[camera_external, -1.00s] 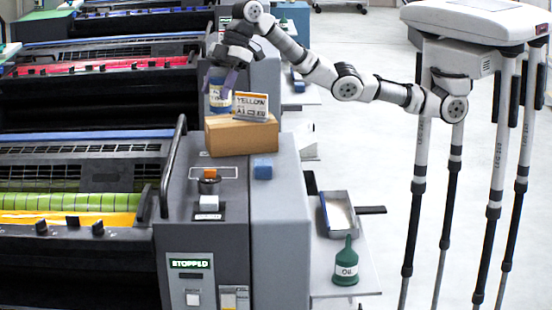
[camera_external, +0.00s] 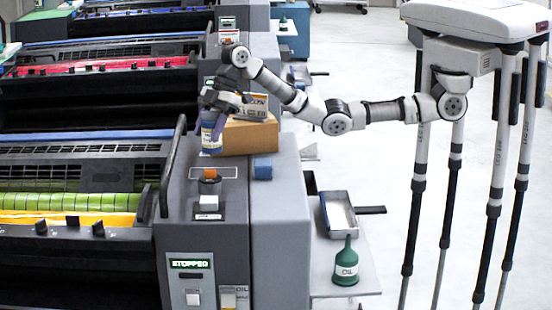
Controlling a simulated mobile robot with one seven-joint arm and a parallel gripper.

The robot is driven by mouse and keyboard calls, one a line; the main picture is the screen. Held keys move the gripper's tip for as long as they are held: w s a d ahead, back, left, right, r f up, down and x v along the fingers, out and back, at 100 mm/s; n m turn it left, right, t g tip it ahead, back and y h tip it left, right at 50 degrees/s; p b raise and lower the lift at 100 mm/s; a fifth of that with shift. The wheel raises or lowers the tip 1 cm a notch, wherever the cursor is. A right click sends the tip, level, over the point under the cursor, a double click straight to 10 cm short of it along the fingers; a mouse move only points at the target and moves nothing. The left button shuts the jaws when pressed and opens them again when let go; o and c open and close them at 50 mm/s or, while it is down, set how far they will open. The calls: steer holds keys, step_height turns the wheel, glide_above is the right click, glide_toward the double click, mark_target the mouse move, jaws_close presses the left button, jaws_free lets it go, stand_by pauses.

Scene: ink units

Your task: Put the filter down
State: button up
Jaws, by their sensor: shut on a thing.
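The filter (camera_external: 211,138) is a small upright cylinder with a blue body and a pale label. My gripper (camera_external: 214,108) is shut on it from above, and its dark fingers hide the filter's upper part. The filter is at the left end of the cardboard box (camera_external: 250,138), low over the grey console top (camera_external: 240,188). I cannot tell whether its bottom touches the console or whether it touches the box.
A green oil bottle (camera_external: 346,266) and a tray (camera_external: 339,214) sit on the side shelf.

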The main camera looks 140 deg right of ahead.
mark_target(213, 114)
steer(key=shift+f+p, duration=0.65)
steer(key=shift+f, duration=2.35)
steer(key=shift+f, duration=0.2)
steer(key=o, duration=1)
steer(key=r, duration=0.3)
steer(key=s+r, duration=0.1)
steer(key=r, duration=0.6)
steer(key=shift+s, duration=0.3)
